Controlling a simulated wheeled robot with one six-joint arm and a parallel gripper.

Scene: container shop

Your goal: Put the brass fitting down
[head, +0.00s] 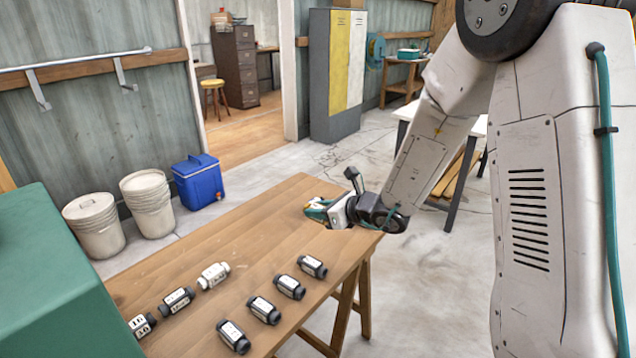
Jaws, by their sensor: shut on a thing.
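My gripper (316,209) is over the far right part of the wooden table (215,238), low and close to its top. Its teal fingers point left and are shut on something. The brass fitting is not clearly visible; the gripper's own body hides what is between the fingers. I cannot tell whether it touches the table.
The table's middle is clear. A green box (60,280) is at left. Buckets (147,203) and a blue cooler (196,182) stand behind.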

